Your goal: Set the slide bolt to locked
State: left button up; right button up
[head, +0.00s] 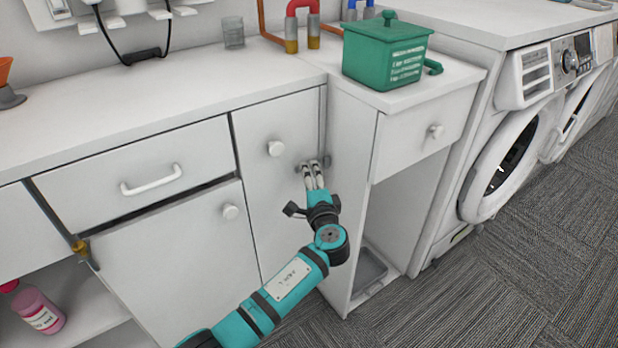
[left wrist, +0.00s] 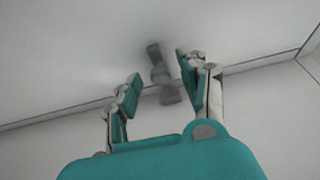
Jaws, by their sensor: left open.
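A small grey metal fitting, which looks like the slide bolt (left wrist: 160,72), sits at the seam beside the narrow white cabinet door. In the left wrist view it lies ahead of my left gripper (left wrist: 160,85), roughly between the two fingertips as seen from there. The fingers are apart and nothing is held. The fingers hide most of the fitting there, so I cannot tell the bolt's position. My right gripper is not in view.
A white counter (head: 150,115) runs above the doors. A green box (head: 385,50) stands on the projecting cabinet to the right, whose side panel (head: 345,190) is close beside my gripper. A brass-coloured fitting (head: 80,247) is at the left. A washing machine (head: 510,150) stands further right.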

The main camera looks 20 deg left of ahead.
pick_arm(q)
jog(key=shift+w+a, duration=0.15)
jog(key=shift+w, duration=0.1)
grip_shut()
